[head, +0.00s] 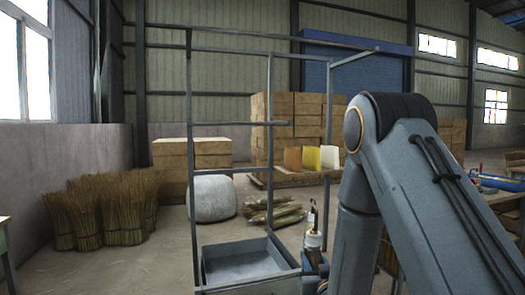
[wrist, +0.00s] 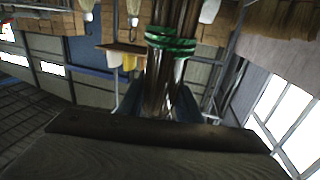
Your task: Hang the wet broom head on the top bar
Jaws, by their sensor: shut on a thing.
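The wet broom head (wrist: 160,92) is a dark, shiny brown bundle with green bindings (wrist: 172,45), seen in the wrist view. My gripper (wrist: 158,104) is shut on it, with a blue-grey finger on either side. In the head view my arm fills the right side, and the gripper and broom head cannot be made out there. The grey metal rack stands left of my arm, with its top bar (head: 250,34) running across high up. Lower bars (head: 240,123) cross the rack beneath it.
A grey open tray (head: 225,268) sits at the rack's foot. Straw bundles (head: 100,212) stand at left. A pale sack (head: 212,198), loose bundles (head: 275,213) and stacked boxes (head: 285,115) are behind the rack. A workbench edge shows at far right.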

